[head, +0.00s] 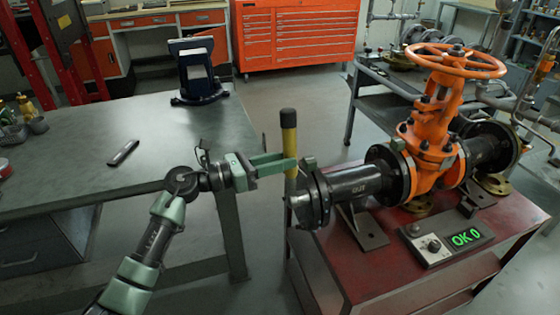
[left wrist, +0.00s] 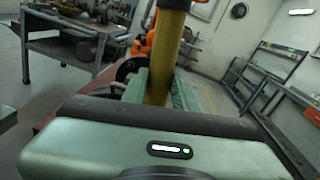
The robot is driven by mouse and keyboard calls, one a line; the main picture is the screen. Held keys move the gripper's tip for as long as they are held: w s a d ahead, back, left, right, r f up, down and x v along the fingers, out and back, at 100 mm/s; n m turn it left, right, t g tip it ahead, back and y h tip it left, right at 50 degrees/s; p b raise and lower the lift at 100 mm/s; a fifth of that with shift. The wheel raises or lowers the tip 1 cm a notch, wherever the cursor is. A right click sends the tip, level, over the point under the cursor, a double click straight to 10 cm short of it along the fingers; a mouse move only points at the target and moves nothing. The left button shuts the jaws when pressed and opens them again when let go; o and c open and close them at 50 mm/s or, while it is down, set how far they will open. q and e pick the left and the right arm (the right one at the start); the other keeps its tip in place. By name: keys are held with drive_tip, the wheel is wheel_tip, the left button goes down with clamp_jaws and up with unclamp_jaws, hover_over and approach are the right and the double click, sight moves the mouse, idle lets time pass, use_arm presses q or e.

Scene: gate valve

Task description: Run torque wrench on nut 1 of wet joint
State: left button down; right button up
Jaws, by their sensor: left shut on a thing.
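My left gripper (head: 284,164) is shut on the yellow shaft of the torque wrench (head: 289,140), which stands about upright with its black end up. In the left wrist view the yellow shaft (left wrist: 162,65) rises between the green fingers. The wrench's lower end meets a silver round part (head: 300,201) beside the left flange (head: 318,195) of the black pipe; I cannot tell whether it sits on a nut. The pipe (head: 355,183) leads to the orange gate valve (head: 432,140). Single nuts are too small to tell apart. My right gripper is not in view.
The valve assembly stands on a red bench (head: 365,268). A control box (head: 450,241) on it shows a green "OK 0". A grey table (head: 90,150) at left bears a dark stand (head: 197,75) and a small dark device (head: 123,152). An orange tool cabinet (head: 297,35) stands behind.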

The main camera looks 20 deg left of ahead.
use_arm(q)
drive_tip(key=shift+w+d+r+b, duration=0.15)
drive_tip(key=shift+d+r+b, duration=0.05)
drive_tip(key=shift+b, duration=0.1)
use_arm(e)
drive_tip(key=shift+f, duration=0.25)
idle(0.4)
use_arm(q)
drive_tip(key=shift+a+f+b, duration=0.2)
drive_tip(key=shift+a+b, duration=0.05)
drive_tip(key=shift+b, duration=0.2)
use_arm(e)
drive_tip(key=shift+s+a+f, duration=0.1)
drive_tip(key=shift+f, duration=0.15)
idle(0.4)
use_arm(q)
drive_tip(key=shift+s+a, duration=0.15)
drive_tip(key=shift+s, duration=0.05)
